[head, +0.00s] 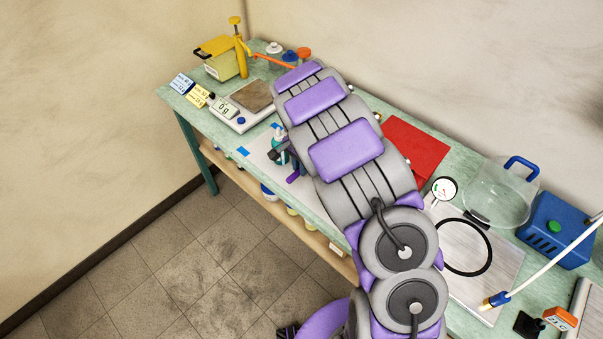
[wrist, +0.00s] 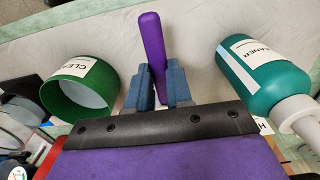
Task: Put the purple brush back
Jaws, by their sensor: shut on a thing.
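The purple brush (wrist: 151,45) shows in the wrist view as a smooth purple handle between the two blue fingers of my gripper (wrist: 157,92). My gripper is shut on it. Its bristles do not show. In the head view my gripper (head: 286,157) is mostly hidden by my arm, over the pale mat near the bench's front edge. A small purple piece, which looks like the brush (head: 293,178), shows just below it. A green cup (wrist: 75,95) with a "CLEAN" label is left of my gripper in the wrist view, apart from the brush.
A teal cleaner bottle (wrist: 262,72) with a white nozzle is close on the right in the wrist view. A scale (head: 240,108) and yellow tub (head: 226,66) stand at the bench's far left. A red sheet (head: 414,150) lies behind my arm. The floor in front is clear.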

